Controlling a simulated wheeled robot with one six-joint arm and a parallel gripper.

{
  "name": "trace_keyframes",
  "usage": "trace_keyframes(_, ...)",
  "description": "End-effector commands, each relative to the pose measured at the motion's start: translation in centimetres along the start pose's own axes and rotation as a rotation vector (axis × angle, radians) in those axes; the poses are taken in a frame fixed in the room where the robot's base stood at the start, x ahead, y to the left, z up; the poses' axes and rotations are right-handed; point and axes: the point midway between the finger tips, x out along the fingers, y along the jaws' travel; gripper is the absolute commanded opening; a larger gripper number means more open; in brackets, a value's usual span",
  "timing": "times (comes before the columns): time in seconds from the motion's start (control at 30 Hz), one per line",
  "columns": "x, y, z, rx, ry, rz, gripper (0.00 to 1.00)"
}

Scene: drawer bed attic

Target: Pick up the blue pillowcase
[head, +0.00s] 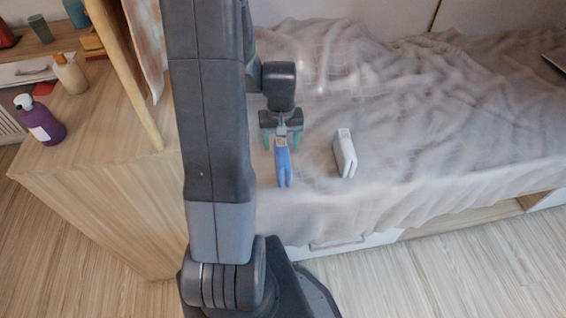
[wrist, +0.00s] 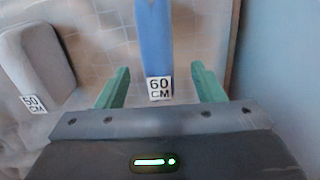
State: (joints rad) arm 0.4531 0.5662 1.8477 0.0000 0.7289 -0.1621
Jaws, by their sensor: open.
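The blue pillowcase (head: 284,168) is a narrow folded bundle on the bed, near its front edge. In the wrist view the blue pillowcase (wrist: 153,42) reaches down from the top edge, with a white "60 CM" tag at its near end. My gripper (head: 282,140) is over that near end. In the wrist view the green fingers of my gripper (wrist: 160,88) are apart, one on each side of the tagged end, with a gap on both sides. I cannot tell the height of the fingers above the bed.
A white folded bundle (head: 345,155) lies to the right; in the wrist view this bundle (wrist: 36,62) has a "50 CM" tag. The rumpled grey bedspread (head: 430,120) is mostly clear. A wooden cabinet (head: 110,180) with a purple bottle (head: 40,120) stands left.

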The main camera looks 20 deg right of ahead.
Motion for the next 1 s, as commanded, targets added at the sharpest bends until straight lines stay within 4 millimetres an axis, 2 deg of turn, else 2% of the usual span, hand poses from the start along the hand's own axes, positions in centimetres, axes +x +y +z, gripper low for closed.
trace_keyframes(0.03,0.8,0.0,0.0,0.000,-0.001,0.000,0.62)
trace_keyframes(0.27,2.5,0.1,0.1,0.000,-0.001,0.000,0.62)
trace_keyframes(0.5,6.0,0.5,0.3,0.001,-0.003,0.000,0.62)
trace_keyframes(0.63,6.7,0.5,0.3,0.000,0.000,0.000,0.62)
trace_keyframes(0.83,6.7,0.5,0.3,0.000,0.001,0.000,0.62)
trace_keyframes(0.87,6.7,0.5,0.2,0.000,0.001,0.000,0.60)
trace_keyframes(1.0,6.7,0.5,0.2,0.000,0.001,0.000,0.32)
